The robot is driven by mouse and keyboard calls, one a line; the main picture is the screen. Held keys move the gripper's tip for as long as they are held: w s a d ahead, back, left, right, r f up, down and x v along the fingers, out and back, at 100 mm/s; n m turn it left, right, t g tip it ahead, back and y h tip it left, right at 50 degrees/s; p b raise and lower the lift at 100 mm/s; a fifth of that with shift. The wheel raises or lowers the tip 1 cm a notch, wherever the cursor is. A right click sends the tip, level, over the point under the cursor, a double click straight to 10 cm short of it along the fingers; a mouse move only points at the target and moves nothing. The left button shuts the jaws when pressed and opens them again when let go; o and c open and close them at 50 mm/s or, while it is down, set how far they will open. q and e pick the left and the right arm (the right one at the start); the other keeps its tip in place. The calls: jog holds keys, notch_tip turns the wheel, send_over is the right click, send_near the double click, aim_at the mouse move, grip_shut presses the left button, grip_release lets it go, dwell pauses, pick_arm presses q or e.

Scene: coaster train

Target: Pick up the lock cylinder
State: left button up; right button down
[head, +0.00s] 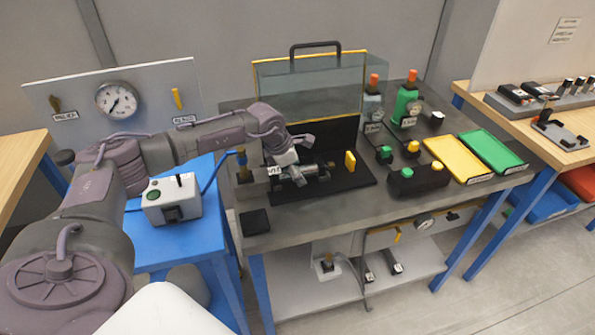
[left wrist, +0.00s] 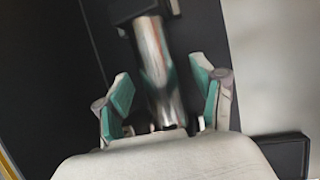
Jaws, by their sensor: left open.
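A shiny metal cylinder, seemingly the lock cylinder (left wrist: 155,60), lies between the fingers of my left gripper (left wrist: 162,85) in the left wrist view. The teal finger pads stand apart on either side of it, with a gap at each side. Its far end meets a dark block. In the head view my left gripper (head: 301,158) is at the black fixture plate (head: 345,182), over the metal part (head: 311,170), which it partly hides. My right gripper is not in view.
A glass-walled case (head: 310,85) with a black handle stands behind the fixture. A yellow knob (head: 350,161) is just right of the part. A black button box (head: 418,179), a yellow tray (head: 458,158) and a green tray (head: 492,150) lie further right. A grey switch box (head: 172,200) stands left.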

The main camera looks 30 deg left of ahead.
pick_arm(q)
jog(key=shift+f+b, duration=0.25)
jog(key=shift+b, duration=0.05)
dwell(0.5)
grip_shut()
jog(key=shift+w+r, duration=0.1)
jog(key=shift+r, duration=0.1)
